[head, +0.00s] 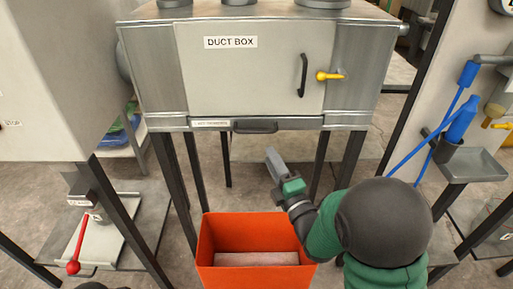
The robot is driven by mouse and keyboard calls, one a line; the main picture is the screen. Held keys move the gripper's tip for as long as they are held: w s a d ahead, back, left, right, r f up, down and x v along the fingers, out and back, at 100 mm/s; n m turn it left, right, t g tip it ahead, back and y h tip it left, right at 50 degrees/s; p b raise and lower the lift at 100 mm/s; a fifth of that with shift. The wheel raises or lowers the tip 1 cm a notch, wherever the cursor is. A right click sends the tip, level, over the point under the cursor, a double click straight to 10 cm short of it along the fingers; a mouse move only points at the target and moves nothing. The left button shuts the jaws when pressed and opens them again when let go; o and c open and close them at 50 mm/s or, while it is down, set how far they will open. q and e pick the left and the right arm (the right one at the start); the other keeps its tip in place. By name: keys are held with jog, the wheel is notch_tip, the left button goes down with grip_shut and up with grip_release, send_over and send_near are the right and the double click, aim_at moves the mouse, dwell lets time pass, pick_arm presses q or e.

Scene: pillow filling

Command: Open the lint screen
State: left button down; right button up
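A grey metal duct box (350,55) stands on dark legs in the upper middle. Below its door is a narrow drawer-like front (300,123) with a black horizontal handle (256,127) and a small label (211,123) too small to read surely. This is likely the lint screen, and its front sits flush with the box. My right gripper (272,158) is below and slightly right of the handle, pointing up toward it and apart from it in the picture. Its fingers show edge-on, so their opening is unclear. No held object shows. My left gripper is not in view.
The duct box door (250,75) is closed, with a black handle (303,75) and yellow latch (328,76). An orange bin (215,245) stands below, close to my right arm. A red lever (76,250) is at left. Blue-handled tools (460,123) stand at right.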

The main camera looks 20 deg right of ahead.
aim_at(255, 132)
jog(key=x, duration=1)
jog(key=shift+w+a, duration=0.15)
jog(key=shift+w, duration=0.2)
grip_shut()
jog(key=shift+s+f, duration=0.1)
dwell(0.6)
